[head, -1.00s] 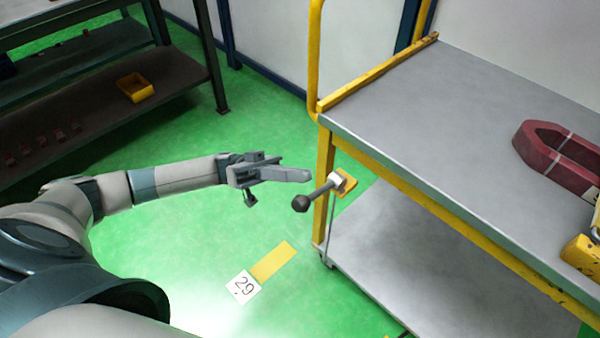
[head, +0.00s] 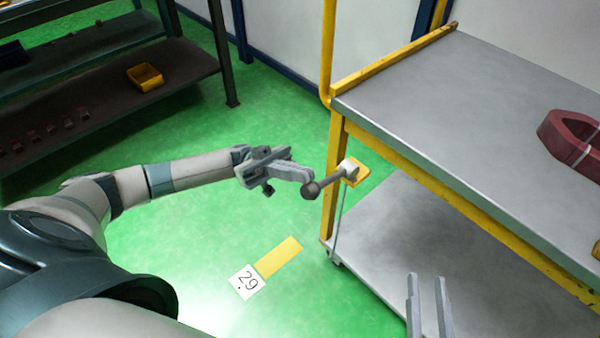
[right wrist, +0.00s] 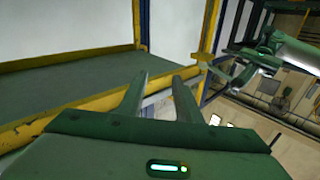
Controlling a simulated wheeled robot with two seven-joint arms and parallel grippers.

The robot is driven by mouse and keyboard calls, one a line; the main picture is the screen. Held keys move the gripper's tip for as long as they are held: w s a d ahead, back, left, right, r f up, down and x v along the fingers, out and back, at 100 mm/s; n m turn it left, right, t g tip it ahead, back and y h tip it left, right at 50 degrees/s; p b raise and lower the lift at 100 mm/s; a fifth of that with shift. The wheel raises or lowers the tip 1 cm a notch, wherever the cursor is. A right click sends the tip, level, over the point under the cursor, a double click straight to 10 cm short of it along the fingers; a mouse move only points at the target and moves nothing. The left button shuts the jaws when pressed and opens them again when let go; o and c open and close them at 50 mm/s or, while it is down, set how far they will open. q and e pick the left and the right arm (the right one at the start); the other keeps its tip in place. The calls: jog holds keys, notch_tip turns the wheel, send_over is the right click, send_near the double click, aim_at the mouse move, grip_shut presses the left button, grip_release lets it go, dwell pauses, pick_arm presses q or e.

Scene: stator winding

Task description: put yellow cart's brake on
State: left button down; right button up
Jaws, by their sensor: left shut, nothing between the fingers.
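The yellow cart (head: 430,188) stands at the right in the head view, with a grey top and a lower shelf. Its brake lever is a dark ball knob (head: 310,190) on a short grey rod, joined to a yellow bracket at the cart's near left post. The lever sticks out to the left. My left gripper (head: 308,174) is shut and empty, its tips just above and beside the knob; I cannot tell if they touch. My right gripper (head: 428,280) is open and empty at the bottom of the head view, in front of the lower shelf. Its fingers also show in the right wrist view (right wrist: 160,92).
A dark red stator-like ring (head: 575,140) lies on the cart top. A dark shelf rack (head: 190,70) with a yellow bin (head: 145,76) stands at the back left. Green floor with a "29" marker (head: 247,282) lies free between them.

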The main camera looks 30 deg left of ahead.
pick_arm(q)
jog(key=shift+s+d+f, duration=0.1)
jog(key=shift+s+f, duration=0.05)
jog(key=shift+f, duration=0.2)
pick_arm(e)
jog(key=shift+r, duration=0.2)
jog(key=shift+f, duration=0.1)
